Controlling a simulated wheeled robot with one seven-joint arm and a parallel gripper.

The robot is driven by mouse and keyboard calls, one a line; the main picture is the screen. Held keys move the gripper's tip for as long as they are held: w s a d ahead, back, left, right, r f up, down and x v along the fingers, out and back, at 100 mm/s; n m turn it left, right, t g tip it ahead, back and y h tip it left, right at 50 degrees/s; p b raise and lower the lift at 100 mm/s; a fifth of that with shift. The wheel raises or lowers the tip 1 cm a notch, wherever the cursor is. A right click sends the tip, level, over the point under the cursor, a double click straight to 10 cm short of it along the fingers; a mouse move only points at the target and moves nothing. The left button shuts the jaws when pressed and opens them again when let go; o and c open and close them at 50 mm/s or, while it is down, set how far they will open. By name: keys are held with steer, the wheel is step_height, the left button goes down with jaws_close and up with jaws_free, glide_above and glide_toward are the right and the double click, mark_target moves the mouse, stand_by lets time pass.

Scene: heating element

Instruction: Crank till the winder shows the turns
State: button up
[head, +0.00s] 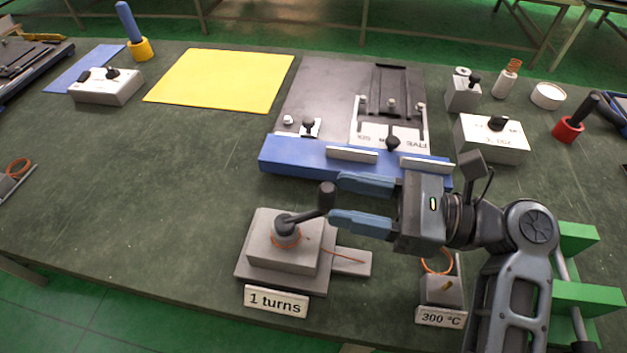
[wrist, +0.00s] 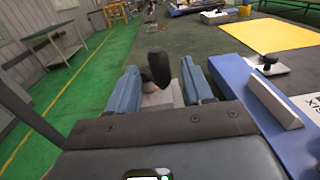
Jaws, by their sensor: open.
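The winder (head: 283,258) is a grey block on a dark base near the table's front edge. Its label (head: 276,301) reads "1 turns". A black crank (head: 302,219) sits on top, its upright knob at the right end of the arm, and copper wire circles the hub. My gripper (head: 349,203) is open, its blue fingers pointing left toward the crank knob. In the wrist view the black knob (wrist: 158,68) stands between the two fingers, near their tips. Whether either finger touches it I cannot tell. The winder's block is mostly hidden there.
A blue-edged fixture (head: 335,159) lies just behind my gripper. A small grey stand with a copper ring (head: 441,287) and a "300 °C" label is at right front. A yellow sheet (head: 222,80) lies at the back.

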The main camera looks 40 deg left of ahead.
steer(key=x, duration=0.5)
steer(key=shift+s+a, duration=0.2)
steer(key=shift+a, duration=0.1)
jaws_close()
stand_by(0.4)
